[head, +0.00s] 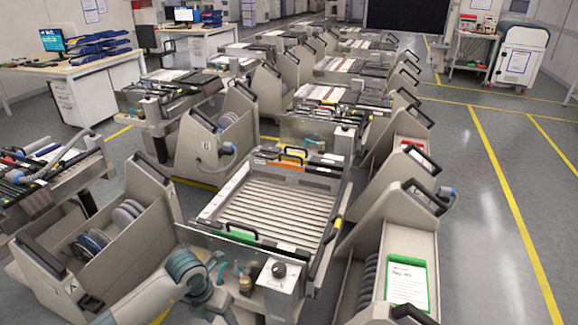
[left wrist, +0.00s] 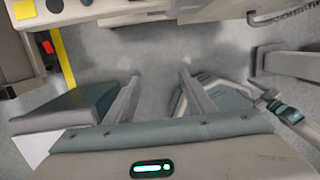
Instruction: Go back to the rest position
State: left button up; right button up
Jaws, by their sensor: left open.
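My left gripper (left wrist: 159,82) shows in the left wrist view with its two fingers spread apart. Nothing is between them; only blurred grey floor (left wrist: 155,60) lies beyond. In the head view, my left arm (head: 187,268) comes in at the bottom, in front of the nearest feeder trolley (head: 205,240). Its fingers cannot be made out there. My right gripper is in neither view.
The slotted trolley bed (head: 275,205) stands close in front. Grey reel bins flank it at left (head: 120,235) and right (head: 408,240), the right one bearing a green-framed card (head: 407,282). More trolleys stand behind. Open floor (head: 490,215) with yellow lines lies right.

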pick_arm(q)
jog(key=s+d+f+n+h, duration=0.2)
jog(key=d+f+n+h, duration=0.15)
jog(key=d+h, duration=0.35)
jog(key=s+d+f+n+h, duration=0.2)
jog(key=d+f+n+h, duration=0.15)
jog(key=d, duration=0.45)
jog(key=a+f+n+t+y, duration=0.3)
jog(key=a+f+n+t, duration=0.6)
jog(key=f+n, duration=0.6)
jog(key=s+a+f+n+y, duration=0.5)
jog(key=s+a+f+n, duration=0.1)
jog(key=s+f+n, duration=0.25)
jog(key=s+a+f+n+g+y, duration=0.1)
jog(key=s+f, duration=0.4)
jog(key=s, duration=0.5)
jog(key=s+a+f+n+g+y, duration=0.1)
jog(key=s+a+f+n+g, duration=0.1)
jog(key=s, duration=0.7)
jog(key=s+a+f+n+g+y, duration=0.1)
jog(key=s+a+f+n+g, duration=0.1)
jog(key=s+f, duration=0.6)
jog(key=s+n+g, duration=0.1)
jog(key=s+g, duration=0.1)
jog(key=shift+s+n, duration=0.35)
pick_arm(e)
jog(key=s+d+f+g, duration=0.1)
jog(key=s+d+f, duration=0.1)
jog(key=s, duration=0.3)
